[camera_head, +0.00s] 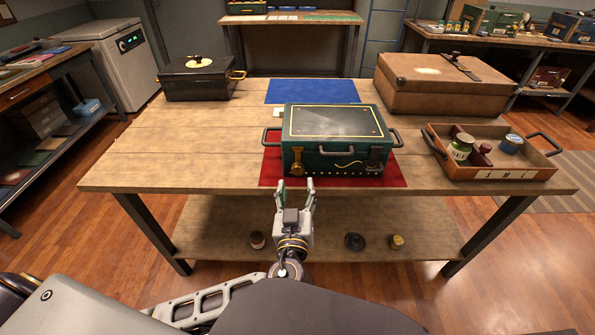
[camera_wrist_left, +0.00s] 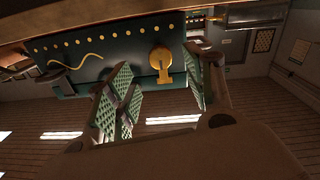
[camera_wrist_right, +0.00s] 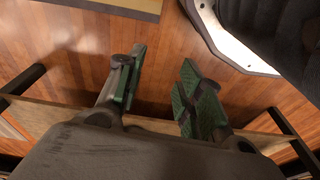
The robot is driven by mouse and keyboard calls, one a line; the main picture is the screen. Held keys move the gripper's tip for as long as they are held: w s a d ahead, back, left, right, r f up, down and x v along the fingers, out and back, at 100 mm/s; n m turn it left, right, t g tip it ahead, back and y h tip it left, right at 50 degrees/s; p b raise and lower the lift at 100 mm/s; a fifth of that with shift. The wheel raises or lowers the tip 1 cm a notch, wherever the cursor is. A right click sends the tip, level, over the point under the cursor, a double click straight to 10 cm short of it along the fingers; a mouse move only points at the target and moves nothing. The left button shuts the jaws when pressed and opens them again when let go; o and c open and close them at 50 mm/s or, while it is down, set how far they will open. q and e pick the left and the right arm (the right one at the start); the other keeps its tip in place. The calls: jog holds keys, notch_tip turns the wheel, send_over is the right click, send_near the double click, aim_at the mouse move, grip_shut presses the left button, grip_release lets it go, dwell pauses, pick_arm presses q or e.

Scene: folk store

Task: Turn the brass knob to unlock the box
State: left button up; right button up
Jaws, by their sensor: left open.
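A dark green box (camera_head: 335,138) with a gold-edged lid and side handles sits on a red mat (camera_head: 400,178) near the table's front edge. Its brass knob (camera_head: 297,168) is on the left of the front face. In the left wrist view, which looks inverted, the knob (camera_wrist_left: 161,62) shows a round head with a tab, beyond the fingers. My left gripper (camera_head: 296,184) is open and empty, in front of the knob and apart from it. My right gripper (camera_wrist_right: 160,85) shows in the right wrist view with its fingers spread and nothing between them.
A wooden tray (camera_head: 490,174) with jars stands at the right. A brown case (camera_head: 440,95) is behind it. A black box (camera_head: 200,90) is at the back left, and a blue mat (camera_head: 312,91) lies behind the green box. The table's left part is clear. Small items sit on the lower shelf (camera_head: 320,225).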

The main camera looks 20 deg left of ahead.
aim_at(298, 172)
pick_arm(q)
jog(key=shift+p+x, duration=0.6)
jog(key=shift+x, duration=1.35)
jog(key=shift+p+x, duration=0.35)
jog(key=shift+x, duration=1.05)
pick_arm(e)
notch_tip(298, 172, down, 6)
jog(key=d, duration=0.1)
jog(key=shift+s+d+t, duration=0.3)
jog(key=shift+s, duration=0.05)
jog(key=shift+f, duration=0.1)
pick_arm(q)
jog(key=shift+c, duration=0.3)
jog(key=c, duration=1)
